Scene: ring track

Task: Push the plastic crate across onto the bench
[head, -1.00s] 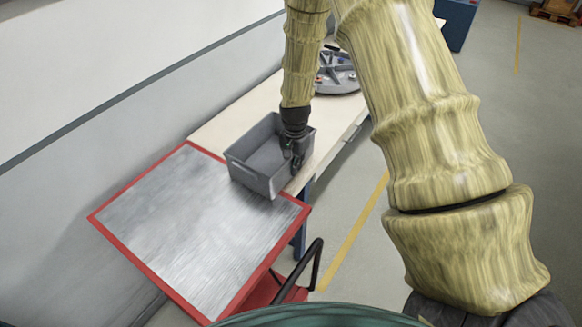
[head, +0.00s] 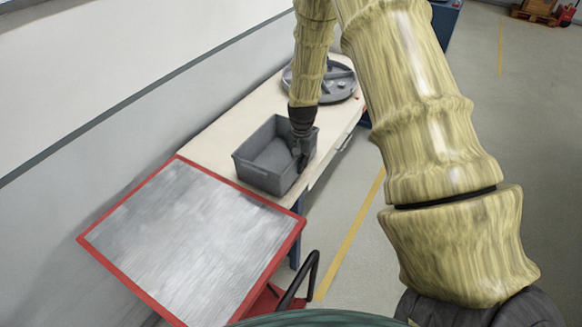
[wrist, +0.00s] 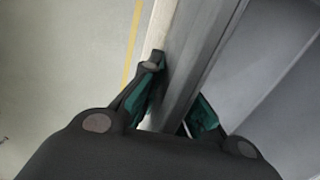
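The grey plastic crate (head: 252,172) is upright and empty on the pale bench top (head: 222,128) in the head view. Its near side is close to the red edge of the metal-topped cart (head: 195,245), which stands against the bench end. My gripper (head: 300,150) reaches down at the crate's right wall. In the wrist view, the fingers (wrist: 180,95) straddle the crate wall (wrist: 192,65), one outside and one inside, and appear closed on it. The lower fingertips are partly hidden.
A round grey part (head: 335,82) lies on the bench behind the crate. A wall (head: 100,110) runs along the left. A black cart handle (head: 303,285) stands at the near right. Open floor with a yellow line (head: 350,235) lies to the right.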

